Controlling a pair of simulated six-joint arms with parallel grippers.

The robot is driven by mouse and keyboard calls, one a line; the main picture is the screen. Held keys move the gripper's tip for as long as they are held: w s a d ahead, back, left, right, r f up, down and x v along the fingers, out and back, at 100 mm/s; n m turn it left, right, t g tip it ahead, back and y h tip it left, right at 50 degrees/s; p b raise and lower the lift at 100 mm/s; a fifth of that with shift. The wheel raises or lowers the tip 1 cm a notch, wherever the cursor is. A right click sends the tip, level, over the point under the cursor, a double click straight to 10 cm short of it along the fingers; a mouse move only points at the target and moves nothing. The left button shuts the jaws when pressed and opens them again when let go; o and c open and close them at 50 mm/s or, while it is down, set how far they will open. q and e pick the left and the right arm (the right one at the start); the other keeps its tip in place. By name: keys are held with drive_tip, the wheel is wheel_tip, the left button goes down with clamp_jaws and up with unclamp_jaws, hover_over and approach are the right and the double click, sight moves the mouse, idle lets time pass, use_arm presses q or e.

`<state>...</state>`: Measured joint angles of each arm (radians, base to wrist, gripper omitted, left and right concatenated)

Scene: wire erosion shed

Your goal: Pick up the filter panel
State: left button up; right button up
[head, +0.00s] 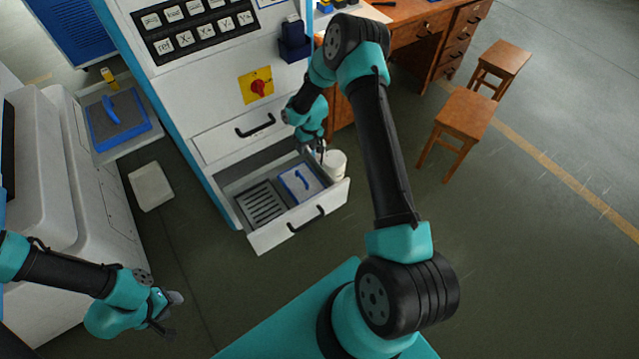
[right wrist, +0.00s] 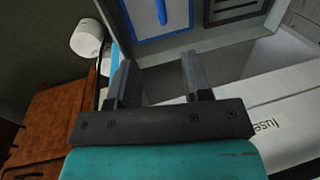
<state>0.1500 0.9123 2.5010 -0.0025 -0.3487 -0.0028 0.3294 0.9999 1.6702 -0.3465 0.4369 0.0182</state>
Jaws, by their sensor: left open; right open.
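A pale grey filter panel with a blue edge and a blue handle (head: 299,182) lies in the open drawer (head: 307,220) of the white machine. It also shows at the top of the right wrist view (right wrist: 143,18), partly cut off. A similar, larger blue-framed panel (head: 120,121) with a blue handle lies on a tray at the left. My right gripper (head: 320,150) is open and empty above the back right of the drawer; its two fingers show apart in the right wrist view (right wrist: 155,75). My left gripper (head: 167,325) is low at the left, open and empty, away from both panels.
A slotted dark plate (head: 261,204) lies left of the panel in the drawer. A white cylinder (head: 335,163) stands close beside the drawer's right side. A white bin (head: 151,187) is on the floor. Wooden stools (head: 463,117) and a desk stand right; floor between is clear.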

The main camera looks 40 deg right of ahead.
drive_tip(key=shift+w+a, duration=0.1)
drive_tip(key=shift+a, duration=0.05)
approach(301, 176)
drive_tip(key=f, duration=0.3)
drive_tip(key=a+f, duration=0.1)
drive_tip(key=f, duration=0.1)
drive_tip(key=shift+w+f, duration=0.15)
drive_tip(key=shift+f, duration=0.05)
drive_tip(key=shift+f, duration=0.15)
drive_tip(key=shift+a+f, duration=0.2)
drive_tip(key=shift+f, duration=1.05)
drive_tip(key=shift+a+f, duration=0.2)
drive_tip(key=shift+f, duration=1)
drive_tip(key=shift+c, duration=0.3)
clamp_jaws()
